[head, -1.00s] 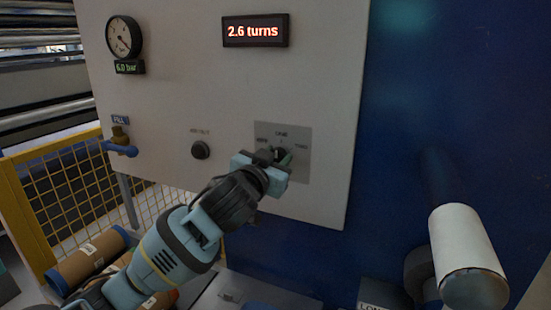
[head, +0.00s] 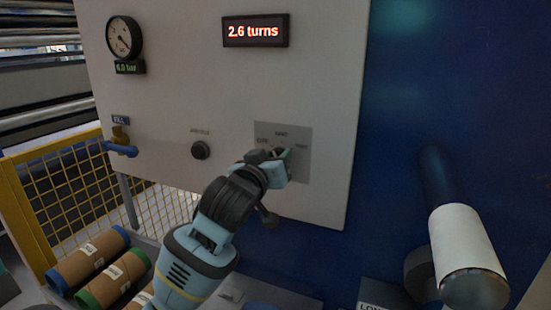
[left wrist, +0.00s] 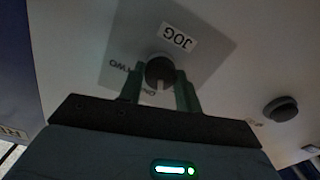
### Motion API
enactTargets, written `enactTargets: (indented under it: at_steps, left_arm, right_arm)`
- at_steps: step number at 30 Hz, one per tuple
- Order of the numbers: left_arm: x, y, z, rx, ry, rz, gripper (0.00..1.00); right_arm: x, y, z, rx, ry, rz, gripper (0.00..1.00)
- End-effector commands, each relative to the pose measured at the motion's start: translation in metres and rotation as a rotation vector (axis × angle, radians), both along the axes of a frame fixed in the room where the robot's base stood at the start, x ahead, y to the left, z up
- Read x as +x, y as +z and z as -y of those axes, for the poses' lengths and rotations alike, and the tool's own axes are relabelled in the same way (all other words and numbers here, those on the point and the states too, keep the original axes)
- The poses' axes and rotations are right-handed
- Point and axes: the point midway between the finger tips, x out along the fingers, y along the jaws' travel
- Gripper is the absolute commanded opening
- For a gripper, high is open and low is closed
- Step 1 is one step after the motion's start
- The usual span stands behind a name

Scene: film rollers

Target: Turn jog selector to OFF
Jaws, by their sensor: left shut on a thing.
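The jog selector is a small dark round knob (left wrist: 160,70) on a grey plate (head: 298,172) on the pale panel. In the left wrist view a JOG label (left wrist: 179,37) appears upside down above it. A pale mark on the knob points down in that view, towards that lower label. My left gripper (head: 278,154) is at the knob, its green fingers (left wrist: 160,92) on either side of it, shut on it. My right gripper is out of view.
A second black knob (head: 200,150) is left of the plate. A display (head: 255,30) reads 2.6 turns. A gauge (head: 124,37) and a blue-handled valve (head: 121,149) are at left. Several brown rolls (head: 90,262) lie below by a yellow fence (head: 60,190). A white roller (head: 466,255) sticks out at right.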

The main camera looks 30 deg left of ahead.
Motion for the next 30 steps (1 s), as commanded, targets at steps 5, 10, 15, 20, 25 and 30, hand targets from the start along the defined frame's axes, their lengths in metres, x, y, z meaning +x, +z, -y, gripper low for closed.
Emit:
enactTargets:
  at_steps: [5, 10, 15, 20, 25, 30]
  left_arm:
    - [0.0, -0.0013, 0.0004, -0.172, -0.001, 0.007, 0.11]
    - [0.0001, -0.0014, 0.0001, -0.316, -0.001, 0.015, 0.11]
    - [0.0001, -0.0015, 0.0, -0.432, -0.001, 0.022, 0.11]
    - [0.0001, -0.0015, -0.0006, -0.512, -0.001, 0.027, 0.11]
    - [0.0001, -0.0015, -0.0007, -0.561, 0.0, 0.029, 0.11]
    - [0.0002, -0.0016, -0.0008, -0.584, 0.0, 0.032, 0.11]
  right_arm:
    - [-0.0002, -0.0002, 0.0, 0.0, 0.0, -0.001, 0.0]
    - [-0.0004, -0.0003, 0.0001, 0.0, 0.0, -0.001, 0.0]
    - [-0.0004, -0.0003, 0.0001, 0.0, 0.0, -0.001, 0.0]
    - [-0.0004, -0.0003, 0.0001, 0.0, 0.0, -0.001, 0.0]
    - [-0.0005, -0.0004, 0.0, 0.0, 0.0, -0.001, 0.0]
    - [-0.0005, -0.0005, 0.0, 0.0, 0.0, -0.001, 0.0]
